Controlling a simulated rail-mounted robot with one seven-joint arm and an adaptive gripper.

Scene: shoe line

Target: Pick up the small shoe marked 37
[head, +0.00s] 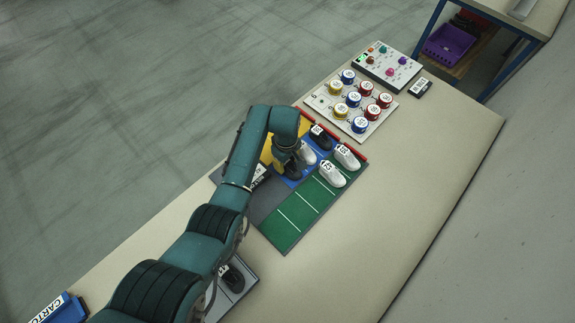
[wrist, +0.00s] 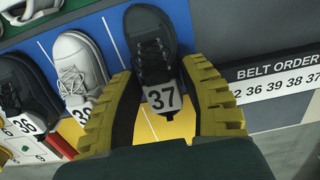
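The black shoe marked 37 (wrist: 150,38) shows in the wrist view, toe away from me, with its white 37 tag (wrist: 161,98) toward me. My gripper (wrist: 158,74) is around its heel end. The yellow-ribbed fingers with black pads lie close along both sides, with no clear gap at the tips. In the head view, my gripper (head: 288,154) is over this dark shoe (head: 292,171) and partly hides it. I cannot tell whether the shoe is clear of the mat.
In the wrist view, a white shoe (wrist: 74,55) and a black shoe marked 36 (wrist: 25,88) stand to the left. A belt order board (wrist: 278,84) is at right. In the head view, white shoes (head: 331,173) stand beside the gripper; green lanes (head: 300,212) are empty.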

